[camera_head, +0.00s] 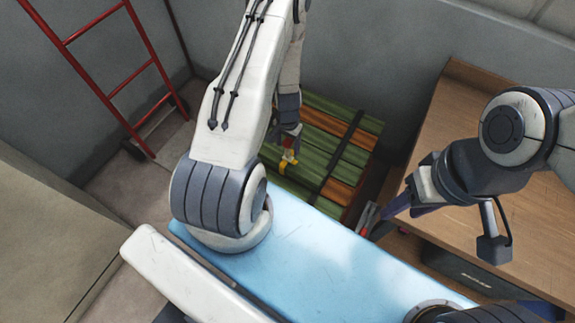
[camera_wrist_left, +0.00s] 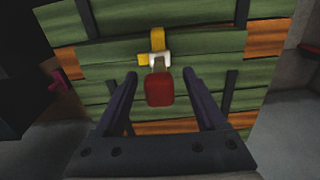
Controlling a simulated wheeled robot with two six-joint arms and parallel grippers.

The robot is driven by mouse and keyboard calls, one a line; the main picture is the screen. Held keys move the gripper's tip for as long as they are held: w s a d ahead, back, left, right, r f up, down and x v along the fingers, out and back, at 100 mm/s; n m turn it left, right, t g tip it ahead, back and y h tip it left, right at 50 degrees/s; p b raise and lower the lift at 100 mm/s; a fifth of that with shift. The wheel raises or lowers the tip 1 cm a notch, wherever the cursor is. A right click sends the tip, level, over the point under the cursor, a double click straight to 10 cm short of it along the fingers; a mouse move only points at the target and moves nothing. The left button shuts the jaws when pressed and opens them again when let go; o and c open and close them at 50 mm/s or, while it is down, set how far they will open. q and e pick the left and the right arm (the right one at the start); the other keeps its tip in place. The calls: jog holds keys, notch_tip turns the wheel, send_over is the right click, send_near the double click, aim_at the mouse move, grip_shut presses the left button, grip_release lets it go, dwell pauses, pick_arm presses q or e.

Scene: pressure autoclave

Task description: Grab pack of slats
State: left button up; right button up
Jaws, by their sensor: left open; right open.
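The pack of slats (camera_head: 335,140) is a stack of green and orange boards bound with dark straps, low against the back wall. It fills much of the left wrist view (camera_wrist_left: 200,100). A yellow and white fitting with a red part (camera_wrist_left: 159,88) is on its near side; the yellow part also shows in the head view (camera_head: 288,162). My left gripper (camera_head: 287,140) is open over the pack, and its fingers (camera_wrist_left: 159,75) lie either side of the red part in the picture. Contact cannot be told. My right gripper (camera_head: 380,218) is open and apart from the pack, by the wooden bench.
A wooden bench (camera_head: 450,120) stands on the right, with a dark case (camera_head: 460,268) beneath its top. A red hand truck (camera_head: 105,95) leans at the left wall. A beige cabinet (camera_head: 45,240) is at lower left. Some floor (camera_head: 140,185) is clear left of the pack.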

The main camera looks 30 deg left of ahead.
aim_at(288, 163)
pick_arm(q)
notch_tip(288, 163, down, 3)
jog(key=shift+f+b, duration=0.2)
jog(key=shift+b, duration=0.95)
jog(key=shift+r, duration=0.1)
pick_arm(e)
notch_tip(288, 163, down, 3)
jog(key=shift+f, duration=0.1)
pick_arm(q)
grip_shut()
